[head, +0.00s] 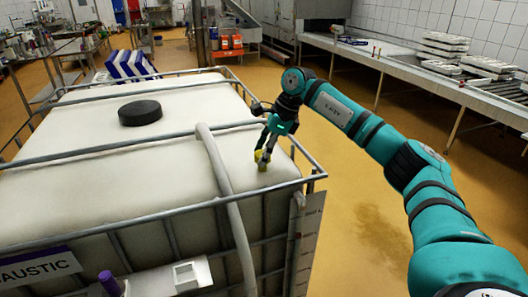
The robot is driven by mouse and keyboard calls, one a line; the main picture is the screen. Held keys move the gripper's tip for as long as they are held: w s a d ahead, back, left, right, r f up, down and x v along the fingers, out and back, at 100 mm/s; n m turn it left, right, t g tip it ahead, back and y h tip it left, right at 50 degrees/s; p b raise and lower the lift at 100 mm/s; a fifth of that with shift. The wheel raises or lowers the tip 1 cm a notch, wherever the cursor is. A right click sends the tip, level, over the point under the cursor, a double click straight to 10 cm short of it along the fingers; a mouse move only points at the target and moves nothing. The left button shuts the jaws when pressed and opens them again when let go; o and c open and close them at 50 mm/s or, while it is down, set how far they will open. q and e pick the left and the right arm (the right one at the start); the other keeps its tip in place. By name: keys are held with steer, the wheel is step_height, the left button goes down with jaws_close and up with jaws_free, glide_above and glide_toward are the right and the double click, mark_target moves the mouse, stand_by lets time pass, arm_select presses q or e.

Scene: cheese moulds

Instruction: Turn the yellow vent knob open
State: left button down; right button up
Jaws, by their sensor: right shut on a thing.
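The yellow vent knob (261,156) stands on top of a white caged tank (85,183), near its right corner. My right gripper (265,152) reaches down to it from above, with its arm coming in from the right. The fingers are shut on the knob and partly cover it. Whether the knob is turned cannot be told at this size. My left gripper is not in view.
A black round lid (140,113) sits on the tank's top. Metal cage bars and a pale hose (222,190) cross the tank near the gripper. A steel counter (385,60) with white moulds runs along the right. The yellow floor (370,220) between is clear.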

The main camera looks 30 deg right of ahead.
steer(key=o, duration=1.1)
steer(key=shift+o, duration=0.2)
steer(key=shift+d+r, duration=0.1)
steer(key=shift+r, duration=0.1)
steer(key=v, duration=1.1)
steer(key=shift+r, duration=0.25)
steer(key=shift+s+d+f, duration=0.1)
